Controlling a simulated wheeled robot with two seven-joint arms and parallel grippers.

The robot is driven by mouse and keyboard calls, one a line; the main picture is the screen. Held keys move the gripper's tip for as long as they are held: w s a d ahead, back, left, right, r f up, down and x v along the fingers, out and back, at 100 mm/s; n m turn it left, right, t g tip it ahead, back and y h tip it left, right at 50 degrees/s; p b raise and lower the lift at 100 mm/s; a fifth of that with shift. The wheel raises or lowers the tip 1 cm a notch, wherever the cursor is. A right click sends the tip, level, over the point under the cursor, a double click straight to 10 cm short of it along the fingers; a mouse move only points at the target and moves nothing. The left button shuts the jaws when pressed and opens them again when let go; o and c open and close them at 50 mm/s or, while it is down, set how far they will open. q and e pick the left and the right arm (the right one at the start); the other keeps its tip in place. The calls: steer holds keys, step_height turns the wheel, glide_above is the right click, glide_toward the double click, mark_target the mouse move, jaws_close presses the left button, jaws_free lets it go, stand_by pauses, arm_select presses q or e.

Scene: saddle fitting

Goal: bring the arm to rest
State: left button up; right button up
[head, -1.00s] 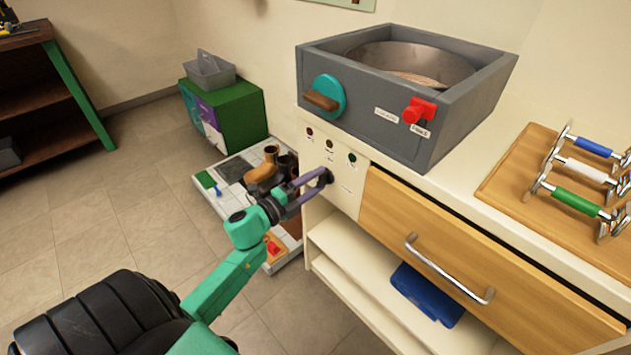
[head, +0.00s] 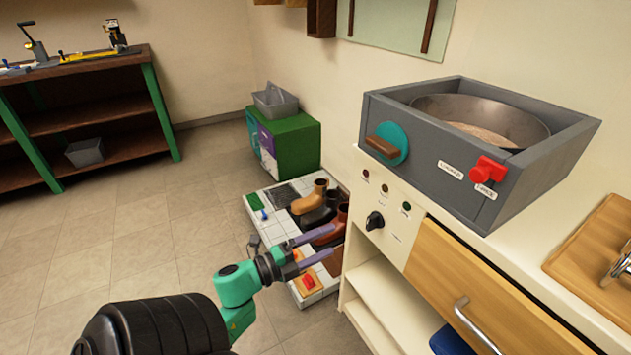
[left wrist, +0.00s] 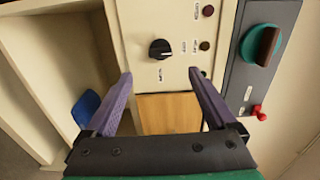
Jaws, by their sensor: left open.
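My left gripper (head: 318,247) is open and empty, its two purple fingers apart in the head view. It stands in the air left of the cabinet's white control panel (head: 388,212). The black knob (head: 375,221) on that panel is clear of the fingers. In the left wrist view the fingers (left wrist: 158,82) spread wide, with the black knob (left wrist: 160,49) beyond them and nothing between the fingertips. My right gripper does not show in either view.
A grey box with a metal bowl (head: 480,120) sits on the counter. Boots (head: 318,205) stand on a tiled board (head: 312,297) on the floor, behind my left gripper. A green cabinet (head: 297,147) and a dark shelf (head: 85,105) stand further back. The floor at left is clear.

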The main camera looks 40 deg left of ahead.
arm_select(q)
steer(key=shift+v, duration=1.2)
